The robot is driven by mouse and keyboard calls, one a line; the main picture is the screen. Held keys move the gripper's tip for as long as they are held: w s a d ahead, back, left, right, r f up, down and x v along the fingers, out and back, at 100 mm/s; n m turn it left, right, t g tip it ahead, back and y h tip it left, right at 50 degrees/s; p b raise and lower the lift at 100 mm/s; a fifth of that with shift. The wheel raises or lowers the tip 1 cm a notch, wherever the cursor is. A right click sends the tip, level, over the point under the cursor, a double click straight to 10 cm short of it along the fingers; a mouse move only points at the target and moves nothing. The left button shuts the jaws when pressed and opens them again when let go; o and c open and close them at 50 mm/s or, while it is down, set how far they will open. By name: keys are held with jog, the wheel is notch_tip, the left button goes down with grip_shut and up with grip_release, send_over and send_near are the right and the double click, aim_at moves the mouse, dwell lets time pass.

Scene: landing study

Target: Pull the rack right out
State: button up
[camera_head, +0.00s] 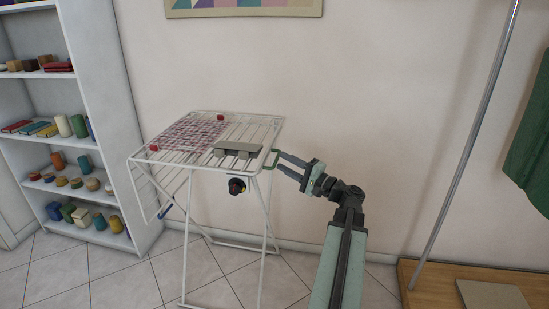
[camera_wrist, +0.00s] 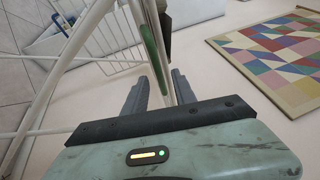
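The rack (camera_head: 262,124) is a white wire drying rack standing on thin legs near the wall. A green handle (camera_head: 273,151) sits at its right end. A pink-and-white checked cloth (camera_head: 190,134) lies over its left part, with red pegs at the edges. A grey block (camera_head: 238,150) sits on its front right. My gripper (camera_head: 278,160) reaches from the right to the handle. In the wrist view the fingers (camera_wrist: 158,77) are apart, and the green handle (camera_wrist: 150,48) shows just past and between their tips. I cannot tell whether they touch it.
A dark round thing (camera_head: 237,186) hangs below the rack's front edge. A white shelf (camera_head: 111,125) with coloured blocks stands at the left. A metal pole (camera_head: 465,150) rises from a wooden base (camera_head: 428,282) at the right. Tiled floor (camera_head: 120,278) is clear in front.

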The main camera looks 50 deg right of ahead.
aim_at(278, 157)
jog(key=x, duration=0.3)
jog(key=shift+w+a, duration=0.15)
jog(key=shift+w, duration=0.15)
grip_shut()
jog(key=shift+r, duration=0.1)
dwell(1.1)
